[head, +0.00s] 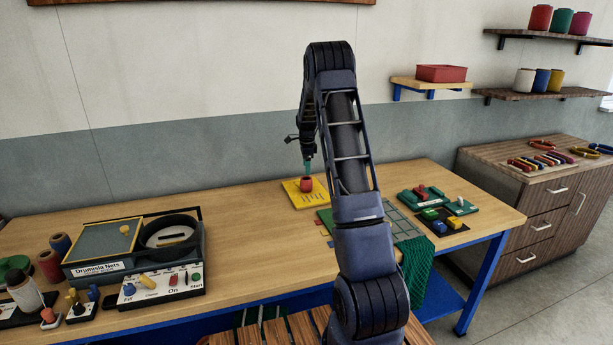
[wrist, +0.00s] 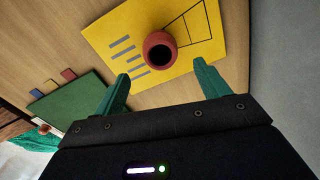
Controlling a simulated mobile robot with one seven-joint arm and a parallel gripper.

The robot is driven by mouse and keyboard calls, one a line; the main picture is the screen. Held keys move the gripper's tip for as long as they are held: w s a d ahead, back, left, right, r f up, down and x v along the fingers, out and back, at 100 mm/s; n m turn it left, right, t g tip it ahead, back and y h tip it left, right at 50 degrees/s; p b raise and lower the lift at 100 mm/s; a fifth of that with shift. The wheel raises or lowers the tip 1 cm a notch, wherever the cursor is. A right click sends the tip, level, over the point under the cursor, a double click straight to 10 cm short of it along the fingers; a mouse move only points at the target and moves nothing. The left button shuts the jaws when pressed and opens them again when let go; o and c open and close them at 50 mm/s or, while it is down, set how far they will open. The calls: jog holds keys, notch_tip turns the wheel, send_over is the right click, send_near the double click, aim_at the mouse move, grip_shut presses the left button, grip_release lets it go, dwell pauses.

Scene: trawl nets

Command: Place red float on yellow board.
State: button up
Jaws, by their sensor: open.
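The red float (head: 306,185) is a short round piece with a dark hole in its top. It stands on the yellow board (head: 295,199), which lies flat near the back of the table. In the wrist view the float (wrist: 160,50) rests on the yellow board (wrist: 110,42), close to its printed lines. My gripper (head: 308,166) is just above and behind the float in the head view. In the wrist view its two green fingers (wrist: 160,83) are apart and empty, with the float beyond their tips and not between them.
A green board (wrist: 72,112) with small coloured tabs lies beside the yellow board. A machine box (head: 135,250) stands at the table's left. Green trays with coloured blocks (head: 433,213) are at the right. A green net (head: 415,270) hangs over the front edge.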

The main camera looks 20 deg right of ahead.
aim_at(306, 179)
jog(key=s+a+r+n+t, duration=0.1)
jog(key=s+a+r+n, duration=0.15)
jog(key=s+r, duration=0.55)
jog(key=s+a+r+n, duration=0.2)
jog(key=s+r+n, duration=0.2)
jog(key=s+r, duration=0.4)
jog(key=s+a+r+n+t, duration=0.1)
jog(key=s+a+r+n, duration=0.2)
jog(key=s+r, duration=0.5)
jog(key=s+a+f+n+t, duration=0.1)
jog(key=s+n, duration=0.4)
jog(key=s, duration=0.9)
jog(key=s+a+f+n+t, duration=0.1)
jog(key=s+n, duration=0.4)
jog(key=s, duration=0.9)
jog(key=shift+s+a+f+n, duration=0.3)
jog(key=shift+a+f, duration=0.2)
jog(key=shift+a, duration=0.25)
